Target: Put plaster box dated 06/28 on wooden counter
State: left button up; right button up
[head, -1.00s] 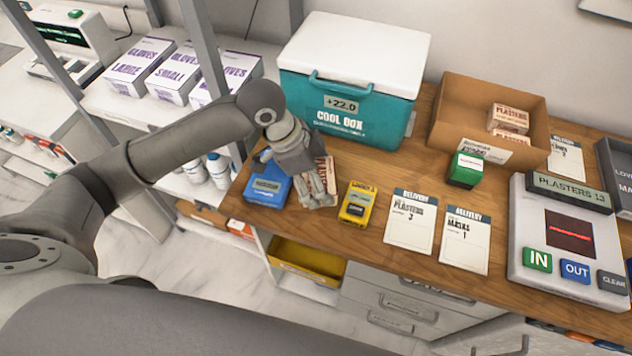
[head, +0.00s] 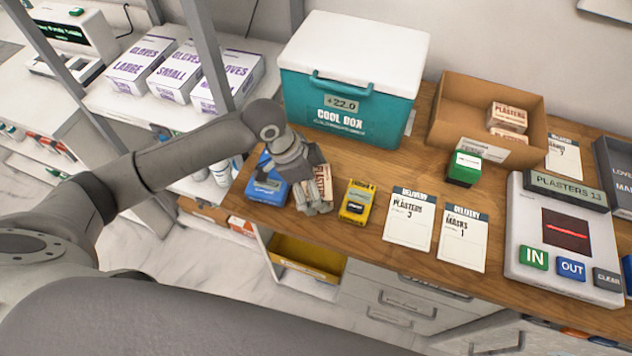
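More plaster boxes (head: 507,117) are in the open cardboard box (head: 447,121) at the back right. No date is legible on any of them. My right gripper is out of view.
The blue box (head: 267,189) and yellow box (head: 357,202) flank my gripper closely. The cool box (head: 345,100) stands behind. Delivery sheets (head: 408,222), a green box (head: 464,169) and a scanner unit (head: 568,230) are to the right.

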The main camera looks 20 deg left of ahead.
pick_arm(q)
jog(key=shift+r, duration=0.1)
jog(key=b+v, duration=0.1)
jog(key=v, duration=1.1)
